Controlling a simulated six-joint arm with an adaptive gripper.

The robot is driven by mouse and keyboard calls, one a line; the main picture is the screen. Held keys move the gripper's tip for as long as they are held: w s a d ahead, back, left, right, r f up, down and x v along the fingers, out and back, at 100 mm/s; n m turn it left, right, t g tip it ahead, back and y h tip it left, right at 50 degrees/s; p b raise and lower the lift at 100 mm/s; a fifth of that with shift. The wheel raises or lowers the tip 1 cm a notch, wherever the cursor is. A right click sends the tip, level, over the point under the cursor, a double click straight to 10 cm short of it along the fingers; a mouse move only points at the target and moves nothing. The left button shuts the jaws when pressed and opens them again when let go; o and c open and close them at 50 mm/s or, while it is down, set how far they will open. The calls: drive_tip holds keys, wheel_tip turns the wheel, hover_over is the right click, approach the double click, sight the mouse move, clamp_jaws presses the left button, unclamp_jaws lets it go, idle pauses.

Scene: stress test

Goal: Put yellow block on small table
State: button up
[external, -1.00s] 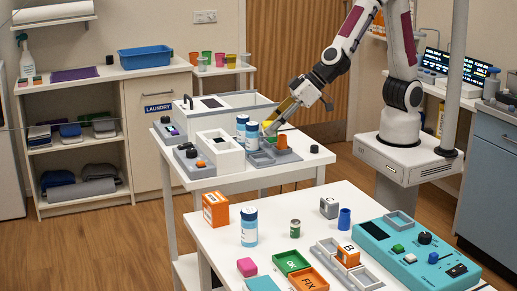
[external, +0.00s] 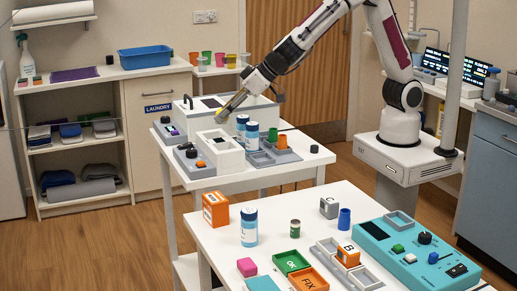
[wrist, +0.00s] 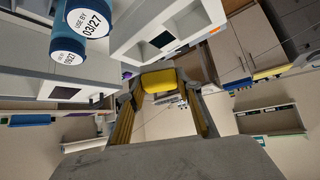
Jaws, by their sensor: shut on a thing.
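A yellow block (wrist: 160,80) sits between the tips of my gripper (wrist: 163,88) in the wrist view. My gripper is shut on it. In the external view my gripper (external: 224,116) hangs tilted above the white open box on the farther white table (external: 232,174), left of the two blue-and-white bottles. The block is hard to make out there. A nearer white table (external: 200,258) stands in front, to the lower right. I cannot tell which table counts as the small one.
The farther table holds the open box (external: 222,162), the bottles (external: 251,136), a grey tray (external: 262,158) with green and orange pieces, and a control box (external: 188,158). The nearer table holds several blocks, trays and a teal panel (external: 400,258).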

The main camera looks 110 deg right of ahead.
drive_tip(key=w+d+m+g+h, duration=0.1)
drive_tip(key=w+d+m+h, duration=0.1)
drive_tip(key=w+d, duration=0.7)
drive_tip(key=d, duration=0.4)
drive_tip(key=shift+w+d+f+m, duration=0.3)
drive_tip(key=shift+w+f+m, duration=0.1)
drive_tip(key=shift+f, duration=3.15)
drive_tip(key=shift+f, duration=1.85)
drive_tip(key=shift+f, duration=0.65)
drive_tip(key=o, duration=1.1)
